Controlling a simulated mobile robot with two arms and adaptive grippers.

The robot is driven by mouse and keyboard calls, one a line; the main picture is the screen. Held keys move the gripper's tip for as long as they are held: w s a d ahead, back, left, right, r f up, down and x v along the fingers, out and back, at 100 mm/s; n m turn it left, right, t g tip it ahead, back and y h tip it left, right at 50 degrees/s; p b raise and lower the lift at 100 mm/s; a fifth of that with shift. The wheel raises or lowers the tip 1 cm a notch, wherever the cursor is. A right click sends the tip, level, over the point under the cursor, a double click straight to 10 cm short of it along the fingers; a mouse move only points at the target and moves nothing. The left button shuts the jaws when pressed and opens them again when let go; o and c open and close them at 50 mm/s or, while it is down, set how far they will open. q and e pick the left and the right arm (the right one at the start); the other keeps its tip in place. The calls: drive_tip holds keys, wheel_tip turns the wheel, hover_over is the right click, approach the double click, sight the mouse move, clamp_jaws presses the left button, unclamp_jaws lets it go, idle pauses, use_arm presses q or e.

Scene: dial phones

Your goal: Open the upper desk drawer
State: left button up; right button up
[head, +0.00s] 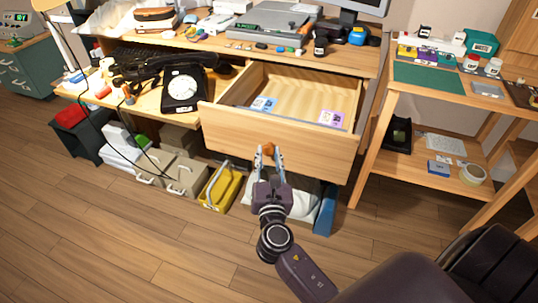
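The upper desk drawer (281,137) is pulled well out of the desk, and its inside shows. A small orange-brown knob (268,148) sits low on its wooden front. My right gripper (269,152) is in front of the drawer, with its two fingers on either side of the knob. I cannot tell whether the fingers touch or grip it. Blue-and-white cards (263,105) and purple-and-white cards (331,118) lie in the drawer. My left gripper is not in view.
A black dial phone (183,90) stands on the desk (146,102) left of the drawer. A yellow box (221,188), grey boxes (186,177) and a blue upright item (325,210) stand on the floor below. A wooden shelf unit (376,147) is close on the right. The floor in front is clear.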

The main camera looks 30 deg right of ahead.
drive_tip(key=o, duration=0.4)
drive_tip(key=v, duration=1.2)
